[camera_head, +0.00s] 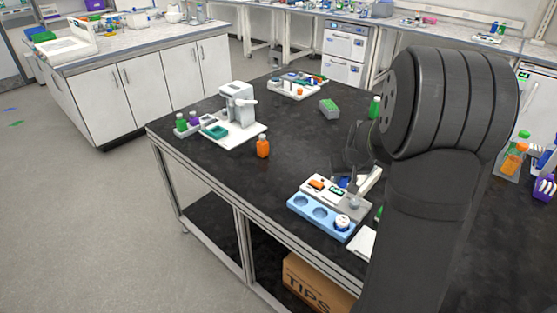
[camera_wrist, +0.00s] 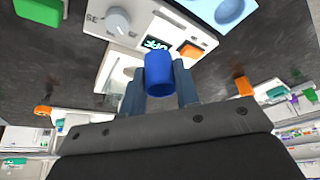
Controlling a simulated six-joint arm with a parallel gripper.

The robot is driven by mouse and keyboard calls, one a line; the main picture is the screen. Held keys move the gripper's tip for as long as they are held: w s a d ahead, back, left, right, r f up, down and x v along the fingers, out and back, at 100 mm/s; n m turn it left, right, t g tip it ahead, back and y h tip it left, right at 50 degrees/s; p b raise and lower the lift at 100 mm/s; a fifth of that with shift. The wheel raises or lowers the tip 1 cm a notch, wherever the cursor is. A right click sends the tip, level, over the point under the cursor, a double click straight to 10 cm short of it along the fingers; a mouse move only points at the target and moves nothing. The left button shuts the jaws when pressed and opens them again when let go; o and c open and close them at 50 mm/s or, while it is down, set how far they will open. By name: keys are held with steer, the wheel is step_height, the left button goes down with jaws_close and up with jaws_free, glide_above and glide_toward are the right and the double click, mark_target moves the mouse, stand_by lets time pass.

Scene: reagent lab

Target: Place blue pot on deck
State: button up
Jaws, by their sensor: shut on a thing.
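The blue pot (camera_wrist: 159,75) is between the two fingers of my gripper (camera_wrist: 160,90) in the wrist view, and the gripper is shut on it. In the head view the blue pot (camera_head: 343,182) is small and partly hidden by my gripper. It appears over or close to a pale grey instrument (camera_head: 322,190) with an orange button, a dark display and a knob. In the wrist view the pot overlaps this instrument (camera_wrist: 186,32), whose display reads OFF. I cannot tell whether the pot touches it. No part is clearly marked as the deck.
A light blue tray (camera_head: 301,206) with round wells and a white-capped item stands in front of the instrument.

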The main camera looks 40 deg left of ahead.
steer(key=s+a+n, duration=0.2)
steer(key=s+a, duration=0.2)
steer(key=a, duration=0.2)
glide_above(286, 196)
steer(key=d, duration=0.2)
steer(key=shift+g+y, duration=0.3)
steer(key=shift+y, duration=0.1)
steer(key=f, duration=0.6)
steer(key=shift+s+a+f, duration=0.25)
steer(key=shift+s+f, duration=0.05)
steer(key=shift+f, duration=0.05)
steer(key=shift+a+f, duration=0.15)
steer(key=shift+f, duration=1.9)
steer(key=shift+f, duration=0.15)
steer(key=o, duration=0.8)
steer(key=shift+c, duration=0.2)
